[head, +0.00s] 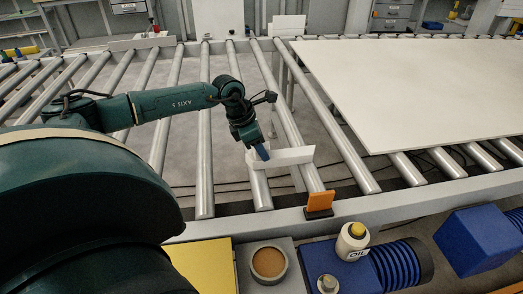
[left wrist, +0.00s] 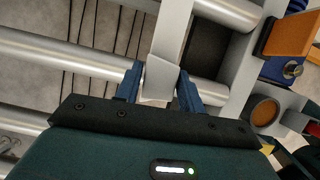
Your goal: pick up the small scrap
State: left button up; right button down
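The small scrap (head: 290,156) is a white, narrow strip lying crosswise over the rollers near the front rail. My left gripper (head: 262,152) is at the scrap's left end, pointing down. In the left wrist view, the pale scrap (left wrist: 160,80) lies between the two blue fingers of the left gripper (left wrist: 160,84). The fingers stand apart, one on each side, with what look like thin gaps; firm contact is not visible. My right gripper is not in view.
A large white panel (head: 430,85) covers the rollers at right. An orange block (head: 320,200) stands on the front rail. An oil bottle (head: 352,240), a round brown-topped cup (head: 268,262) and a blue motor (head: 480,245) are in front. Bare rollers (head: 205,130) lie to the left.

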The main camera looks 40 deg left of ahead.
pick_arm(q)
jog(key=c, duration=0.6)
jog(key=shift+r, duration=0.15)
